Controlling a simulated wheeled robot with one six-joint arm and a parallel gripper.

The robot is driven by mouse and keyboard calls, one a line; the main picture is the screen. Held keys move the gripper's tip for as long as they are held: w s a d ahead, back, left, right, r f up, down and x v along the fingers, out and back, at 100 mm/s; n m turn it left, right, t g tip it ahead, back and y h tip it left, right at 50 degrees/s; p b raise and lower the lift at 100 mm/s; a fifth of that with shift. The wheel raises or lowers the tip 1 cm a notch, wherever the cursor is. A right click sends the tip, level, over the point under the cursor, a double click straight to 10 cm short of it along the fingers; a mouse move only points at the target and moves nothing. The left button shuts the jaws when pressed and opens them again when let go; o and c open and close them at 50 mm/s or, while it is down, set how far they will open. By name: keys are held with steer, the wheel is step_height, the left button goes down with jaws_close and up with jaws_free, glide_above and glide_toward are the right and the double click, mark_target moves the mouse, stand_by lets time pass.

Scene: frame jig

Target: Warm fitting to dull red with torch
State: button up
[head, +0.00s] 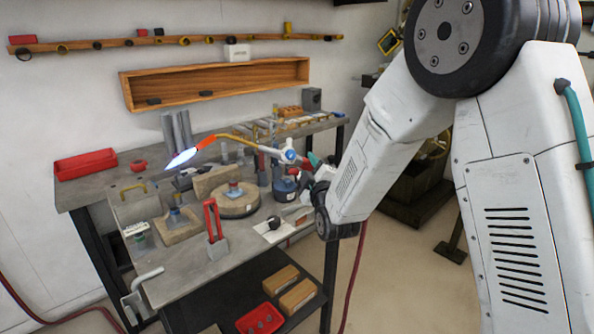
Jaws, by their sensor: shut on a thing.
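The torch (262,149) is lit, with a curved brass neck and an orange-red tip pointing left. A blue-white flame (182,158) comes off the tip, over the left part of the bench and above the things on it. My gripper (307,163) is shut on the torch at its right end; the fingers are small and partly hidden by the torch body. I cannot tell for certain which piece is the fitting. A small bluish piece (234,188) sits on a round block (234,204), and another (176,214) stands on a square block. Neither visibly glows red.
The grey bench (205,263) is crowded. A red upright tool (213,219) stands near its front, a red tray (85,164) at back left, and a dark blue container (285,189) below the torch. A red hose (353,275) hangs beside the bench.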

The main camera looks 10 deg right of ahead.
steer(key=w+d+f+n+t+h, duration=0.1)
steer(key=w+d+n, duration=0.1)
steer(key=w+d, duration=0.55)
steer(key=w+d+f+n+t+h, duration=0.15)
steer(key=w+d, duration=0.35)
steer(key=d, duration=0.5)
steer(key=w+a+f, duration=0.2)
steer(key=a+f, duration=0.4)
steer(key=f, duration=0.2)
steer(key=shift+w+a+f, duration=0.3)
steer(key=shift+w+f, duration=0.05)
steer(key=shift+w, duration=0.05)
steer(key=shift+s+y, duration=0.1)
steer(key=shift+y, duration=0.15)
steer(key=shift+r, duration=0.1)
stand_by(3.5)
steer(key=shift+s+d+r, duration=0.3)
steer(key=shift+d+r, duration=0.4)
steer(key=shift+r, duration=0.15)
steer(key=shift+s+d+r, duration=0.3)
steer(key=shift+d+r, duration=0.4)
steer(key=shift+r, duration=0.1)
